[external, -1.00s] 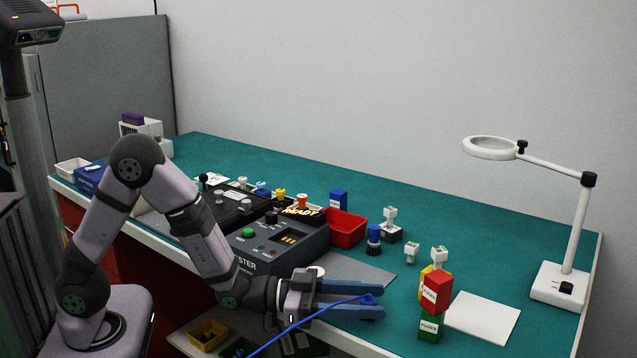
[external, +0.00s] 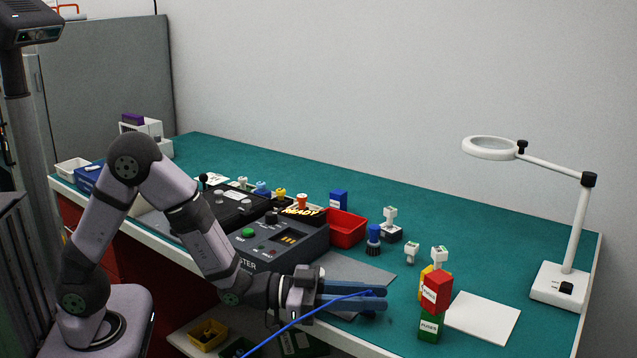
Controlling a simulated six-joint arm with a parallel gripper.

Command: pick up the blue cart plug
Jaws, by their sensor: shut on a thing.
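My gripper (external: 384,298) reaches over the front edge of the bench, its two blue-grey fingers pointing right. It is shut on the blue cart plug. The plug's body is mostly hidden between the fingers. Its blue cable (external: 290,328) runs from the fingers down to the lower left, past the bench edge. I cannot tell whether the plug is clear of the surface.
Stacked red (external: 437,291) and green (external: 430,326) fuse boxes stand just right of my fingertips, a close obstacle. The tester box (external: 285,243) and a red bin (external: 347,229) are behind. A magnifier lamp (external: 560,285) stands at the right.

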